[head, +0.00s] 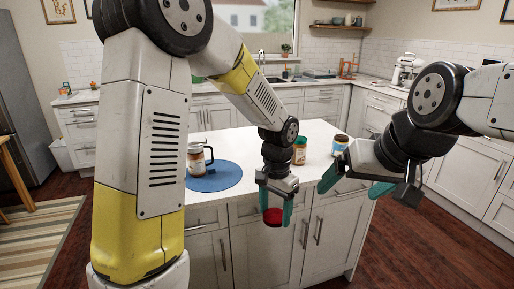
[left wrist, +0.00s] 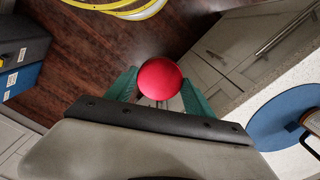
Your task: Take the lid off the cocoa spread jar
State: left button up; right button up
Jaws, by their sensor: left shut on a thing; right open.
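My left gripper (head: 274,206) is shut on a round red lid-like thing (head: 272,217), held in front of the counter's front edge. In the left wrist view the red thing (left wrist: 160,79) is a smooth disc between the teal fingers (left wrist: 160,88). A brown jar (head: 299,151) stands on the counter just behind the left gripper. A jar with a blue top (head: 340,146) stands to its right. I cannot read which is the cocoa spread jar. My right gripper (head: 354,184) is open and empty, in front of the counter's right end.
A round blue mat (head: 226,177) lies on the white counter (head: 252,143) at left, with a dark-handled, brown-filled vessel (head: 195,160) on it. Cabinet doors (head: 325,238) form the counter's front. Wood floor (left wrist: 90,40) lies below the left gripper.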

aim_at(342, 139)
jog(key=i, duration=1.15)
